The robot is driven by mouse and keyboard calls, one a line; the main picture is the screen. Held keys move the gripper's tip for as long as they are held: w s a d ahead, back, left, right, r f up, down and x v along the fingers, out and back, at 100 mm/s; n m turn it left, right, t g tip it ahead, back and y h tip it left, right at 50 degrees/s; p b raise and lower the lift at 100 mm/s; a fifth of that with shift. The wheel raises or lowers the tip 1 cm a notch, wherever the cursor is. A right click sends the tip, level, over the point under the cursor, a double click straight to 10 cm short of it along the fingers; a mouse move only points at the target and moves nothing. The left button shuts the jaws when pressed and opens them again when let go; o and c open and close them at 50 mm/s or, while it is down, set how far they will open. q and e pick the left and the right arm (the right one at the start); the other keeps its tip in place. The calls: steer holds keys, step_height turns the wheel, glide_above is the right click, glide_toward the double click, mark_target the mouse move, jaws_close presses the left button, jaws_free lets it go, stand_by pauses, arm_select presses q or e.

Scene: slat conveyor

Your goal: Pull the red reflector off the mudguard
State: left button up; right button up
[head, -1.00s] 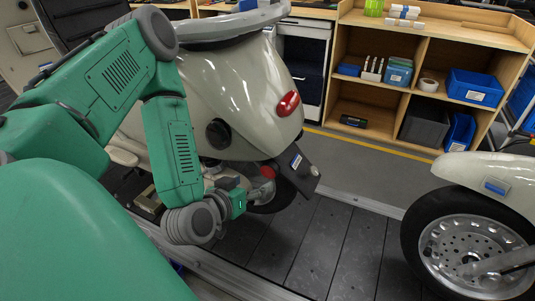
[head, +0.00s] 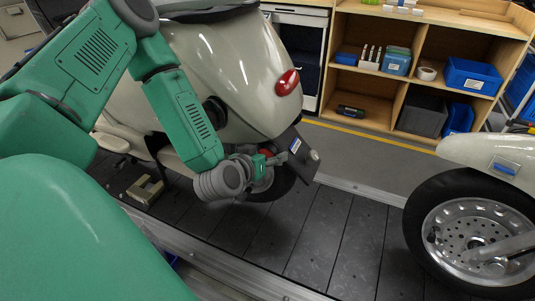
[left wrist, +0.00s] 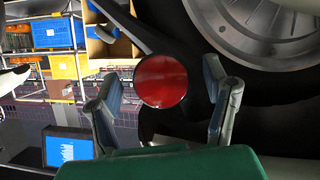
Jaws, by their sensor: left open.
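The round red reflector (left wrist: 161,81) sits on the dark mudguard (head: 301,155) at the rear of the light grey scooter. In the head view only a small red part of the reflector (head: 265,153) shows beside my left gripper (head: 266,162). In the left wrist view my left gripper (left wrist: 162,74) is open, with one finger on each side of the reflector and visible gaps between. I cannot tell how deep the fingers reach. My right gripper is not in view.
The scooter's body (head: 225,70) with its red tail light (head: 287,82) rises above the mudguard. A second scooter's wheel (head: 475,240) stands at the right. Shelves with blue bins (head: 473,76) stand behind. The dark slats (head: 320,240) between the scooters are clear.

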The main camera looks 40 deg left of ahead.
arm_select(q)
steer(key=shift+a, duration=0.2)
steer(key=shift+c, duration=0.5)
steer(key=shift+a+f, duration=0.1)
steer(key=shift+a, duration=0.05)
steer(key=c, duration=1.1)
steer(key=shift+d, duration=0.3)
jaws_close()
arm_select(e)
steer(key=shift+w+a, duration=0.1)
arm_select(q)
steer(key=shift+s+a, duration=0.1)
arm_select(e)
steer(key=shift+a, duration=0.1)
